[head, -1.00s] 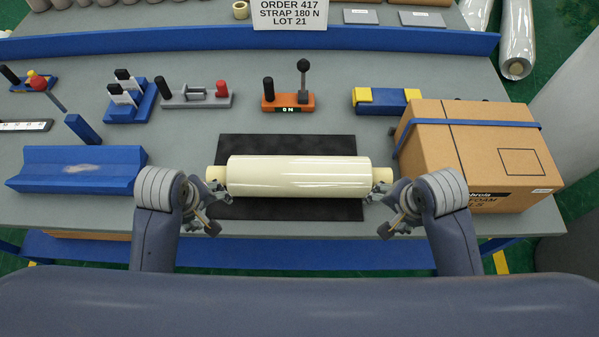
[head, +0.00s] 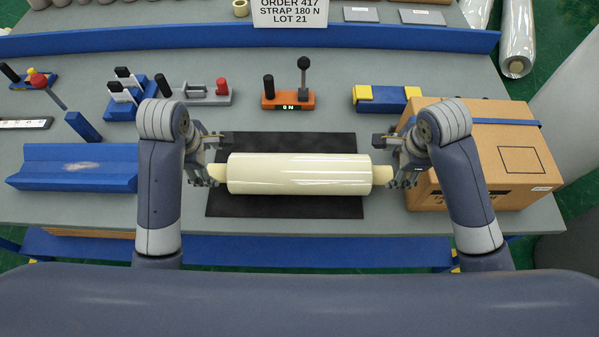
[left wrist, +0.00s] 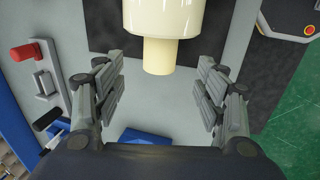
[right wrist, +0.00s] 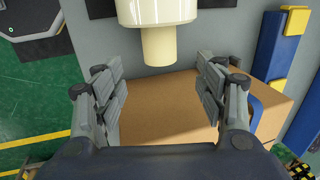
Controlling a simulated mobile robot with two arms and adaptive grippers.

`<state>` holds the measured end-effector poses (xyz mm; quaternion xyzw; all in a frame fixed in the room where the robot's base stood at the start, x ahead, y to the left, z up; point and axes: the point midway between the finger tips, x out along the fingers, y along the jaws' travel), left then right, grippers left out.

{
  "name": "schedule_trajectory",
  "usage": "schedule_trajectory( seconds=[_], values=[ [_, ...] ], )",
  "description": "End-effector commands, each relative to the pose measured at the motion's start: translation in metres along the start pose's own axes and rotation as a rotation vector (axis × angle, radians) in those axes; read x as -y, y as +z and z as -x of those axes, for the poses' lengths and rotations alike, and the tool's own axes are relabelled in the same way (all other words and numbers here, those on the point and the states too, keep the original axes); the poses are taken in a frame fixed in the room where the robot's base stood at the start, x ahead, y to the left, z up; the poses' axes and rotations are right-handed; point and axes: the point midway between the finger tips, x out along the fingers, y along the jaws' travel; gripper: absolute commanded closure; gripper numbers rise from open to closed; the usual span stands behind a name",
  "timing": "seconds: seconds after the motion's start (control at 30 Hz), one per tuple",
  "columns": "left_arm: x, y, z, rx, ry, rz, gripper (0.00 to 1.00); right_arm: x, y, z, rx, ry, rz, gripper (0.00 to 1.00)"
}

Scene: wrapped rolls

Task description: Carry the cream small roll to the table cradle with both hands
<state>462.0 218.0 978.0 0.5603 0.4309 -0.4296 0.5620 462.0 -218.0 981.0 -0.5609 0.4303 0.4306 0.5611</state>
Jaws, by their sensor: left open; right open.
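The cream small roll (head: 298,174) lies left to right over the black mat (head: 290,145), with a narrow core stub at each end. My left gripper (head: 213,160) is open at the roll's left end. In the left wrist view the left stub (left wrist: 158,57) points between the open fingers (left wrist: 165,95). My right gripper (head: 386,160) is open at the right end. In the right wrist view the right stub (right wrist: 158,48) points between its open fingers (right wrist: 160,90). A blue V-shaped cradle (head: 75,170) stands on the table at the left.
A cardboard box (head: 510,155) stands right, close to my right gripper. Behind are an orange lever unit (head: 287,101), a grey clamp unit (head: 215,99), a blue-yellow block (head: 380,99) and a blue rail (head: 400,38). A blue post (head: 82,126) stands behind the cradle.

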Motion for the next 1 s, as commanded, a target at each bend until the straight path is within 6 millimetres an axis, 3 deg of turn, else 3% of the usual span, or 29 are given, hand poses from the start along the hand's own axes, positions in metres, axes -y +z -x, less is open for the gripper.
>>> schedule_trajectory(
  seconds=[0.6, 1.0],
  values=[
    [0.001, 0.0, -0.093, -0.001, -0.004, -0.002, 0.35, -0.001, -0.001, -0.093, -0.001, 0.002, 0.001, 0.35],
    [0.001, 0.0, -0.106, 0.0, -0.001, -0.002, 0.35, 0.0, 0.0, -0.106, 0.0, -0.001, 0.001, 0.35]
  ],
)
